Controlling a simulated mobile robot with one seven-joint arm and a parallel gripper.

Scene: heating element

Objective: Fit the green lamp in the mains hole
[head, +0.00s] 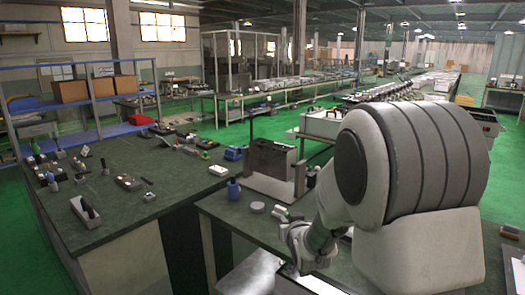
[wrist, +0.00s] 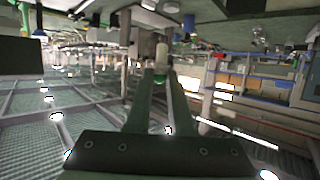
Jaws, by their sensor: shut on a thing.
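In the wrist view, my gripper (wrist: 160,72) reaches up the picture with its two long fingers close together. It is shut on a small pale cylindrical piece (wrist: 161,54) at the fingertips. A greenish part shows between the fingers just below it, consistent with the green lamp, but it is too small to be sure. In the head view, my arm hides the fingertips and the held piece. The mains hole cannot be made out in either view; part of the near bench is hidden behind my arm.
The left bench (head: 150,215) carries several small tools and parts. A blue shelf (head: 85,100) holds cardboard boxes.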

